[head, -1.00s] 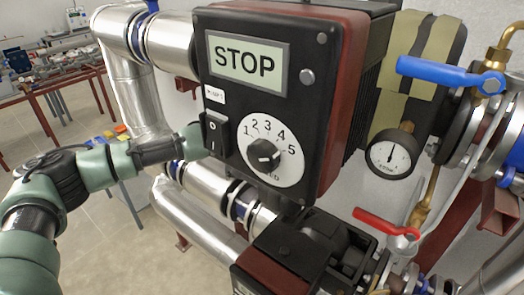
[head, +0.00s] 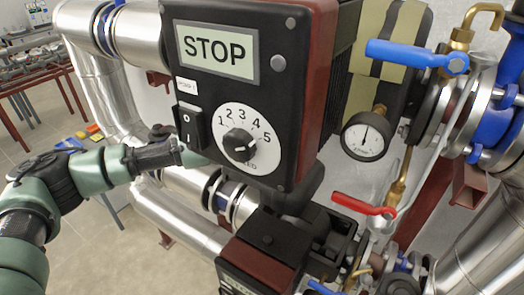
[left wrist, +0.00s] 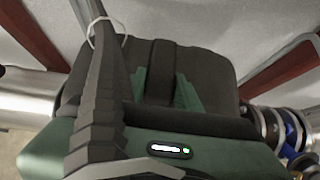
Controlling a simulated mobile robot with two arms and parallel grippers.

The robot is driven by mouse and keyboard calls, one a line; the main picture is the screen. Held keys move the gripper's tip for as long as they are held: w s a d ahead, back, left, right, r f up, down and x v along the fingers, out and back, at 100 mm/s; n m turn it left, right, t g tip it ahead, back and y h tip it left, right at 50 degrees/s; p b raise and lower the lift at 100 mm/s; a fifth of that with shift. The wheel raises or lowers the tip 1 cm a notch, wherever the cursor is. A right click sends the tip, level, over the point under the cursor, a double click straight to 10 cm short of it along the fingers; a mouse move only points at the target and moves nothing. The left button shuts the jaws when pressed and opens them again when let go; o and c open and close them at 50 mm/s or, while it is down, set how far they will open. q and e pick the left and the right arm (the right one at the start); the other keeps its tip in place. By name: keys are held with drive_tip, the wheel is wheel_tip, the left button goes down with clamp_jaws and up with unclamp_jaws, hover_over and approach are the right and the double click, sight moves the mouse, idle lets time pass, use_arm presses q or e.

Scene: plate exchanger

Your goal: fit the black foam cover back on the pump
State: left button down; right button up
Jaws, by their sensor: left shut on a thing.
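The pump's black and dark red control box (head: 228,95) fills the middle of the head view, with a STOP display and a speed dial. My left arm reaches in from the left and passes behind the box's left edge, so its gripper is hidden there. In the left wrist view my left gripper (left wrist: 162,82) has its green fingers shut on a bar of a dark grey-black block, which looks like the foam cover (left wrist: 215,72). I cannot tell whether the cover touches the pump. My right gripper is in neither view.
A second dark pump (head: 262,255) sits below. A pressure gauge (head: 366,136), a blue lever (head: 415,54) and a red lever (head: 363,205) stand to the right. Silver pipes (head: 180,222) run left of and below the box. Open floor shows at the lower left.

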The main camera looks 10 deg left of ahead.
use_arm(q)
drive_tip(key=shift+s+d, duration=0.3)
drive_tip(key=shift+d, duration=0.7)
drive_tip(key=shift+s+d, duration=0.35)
drive_tip(key=shift+d, duration=0.7)
drive_tip(key=shift+s+d, duration=0.3)
drive_tip(key=shift+d, duration=0.7)
drive_tip(key=s+d, duration=0.2)
drive_tip(key=d, duration=0.5)
drive_tip(key=shift+s+d+f, duration=0.25)
drive_tip(key=shift+d+f, duration=0.15)
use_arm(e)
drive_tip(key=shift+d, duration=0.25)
use_arm(q)
drive_tip(key=shift+f, duration=0.1)
drive_tip(key=shift+f+b, duration=0.45)
drive_tip(key=shift+f, duration=0.4)
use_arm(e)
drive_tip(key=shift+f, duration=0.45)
use_arm(q)
drive_tip(key=shift+f, duration=0.15)
